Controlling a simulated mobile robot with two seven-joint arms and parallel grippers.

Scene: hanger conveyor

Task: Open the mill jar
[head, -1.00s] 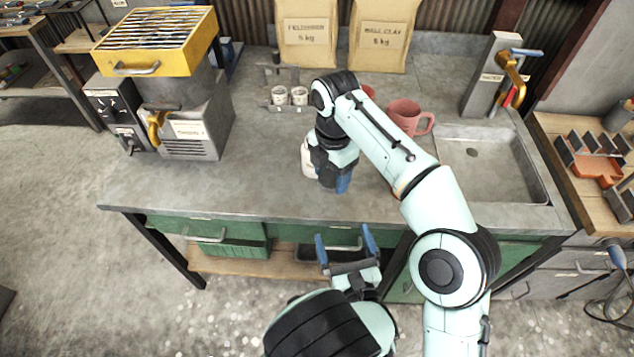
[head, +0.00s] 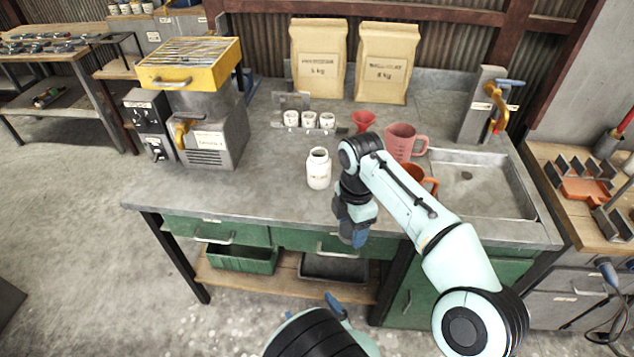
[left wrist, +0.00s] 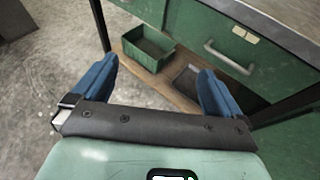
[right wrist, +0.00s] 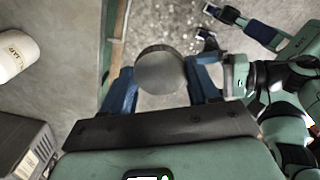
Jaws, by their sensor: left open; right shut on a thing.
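The white mill jar (head: 318,171) stands upright on the counter, with its pale neck showing at the top; it also shows at the left edge of the right wrist view (right wrist: 14,52). My right gripper (head: 356,238) is beside the jar, apart from it, at the counter's front edge. In the right wrist view its fingers are shut on a round grey disc (right wrist: 161,70), which looks like the jar's lid. The disc is hidden in the head view. My left gripper (left wrist: 153,82) is open and empty, low in front of the bench; the head view shows only part of it.
Red mugs (head: 402,141), a red funnel (head: 363,120) and small white cups (head: 309,119) stand behind the jar. A yellow-topped machine (head: 190,63) is at the left, a sink (head: 480,178) at the right. The counter left of the jar is clear.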

